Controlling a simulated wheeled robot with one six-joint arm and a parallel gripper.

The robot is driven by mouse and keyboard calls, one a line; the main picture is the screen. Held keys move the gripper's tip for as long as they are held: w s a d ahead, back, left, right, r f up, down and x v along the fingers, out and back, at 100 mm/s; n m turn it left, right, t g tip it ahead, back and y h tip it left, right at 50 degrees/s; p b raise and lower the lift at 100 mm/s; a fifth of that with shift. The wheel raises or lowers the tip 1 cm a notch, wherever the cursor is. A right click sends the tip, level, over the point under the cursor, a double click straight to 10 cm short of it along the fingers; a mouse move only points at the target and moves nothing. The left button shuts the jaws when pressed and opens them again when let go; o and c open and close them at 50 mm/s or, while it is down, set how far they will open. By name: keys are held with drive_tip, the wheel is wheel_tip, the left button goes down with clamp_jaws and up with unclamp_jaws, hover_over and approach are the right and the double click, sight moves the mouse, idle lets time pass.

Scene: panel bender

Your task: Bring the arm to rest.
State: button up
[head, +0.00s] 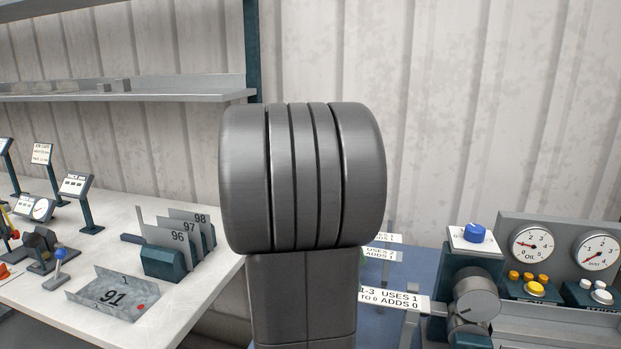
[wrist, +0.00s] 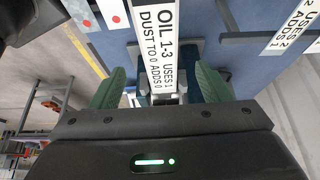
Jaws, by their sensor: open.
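My gripper (wrist: 160,86) shows in the wrist view, its two green fingers spread apart with a clear gap between them. A white label strip (wrist: 160,45) reading "OIL 1-3 USES 1, DUST TO 0 ADDS 0" runs into that gap from above. Grey and dark teal parts lie behind the fingers; I cannot tell whether they touch. In the head view my dark grey arm rises in the middle and hides part of the machine. The gripper is hidden there.
A shelf (head: 180,90) hangs above.

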sight(369, 295)
drive_tip(key=x, duration=0.8)
drive_tip(key=shift+s, duration=0.15)
wheel_tip(369, 295, up, 2)
drive_tip(key=p, duration=0.2)
drive_tip(key=shift+r+p, duration=0.1)
drive_tip(key=shift+p, duration=0.2)
wheel_tip(369, 295, up, 5)
drive_tip(key=p, duration=0.3)
drive_tip(key=w+r+p, duration=0.1)
drive_tip(key=w+p, duration=0.1)
drive_tip(key=w, duration=0.9)
drive_tip(key=shift+w+r, duration=0.15)
drive_tip(key=shift+r, duration=0.25)
drive_tip(key=shift+d, duration=0.1)
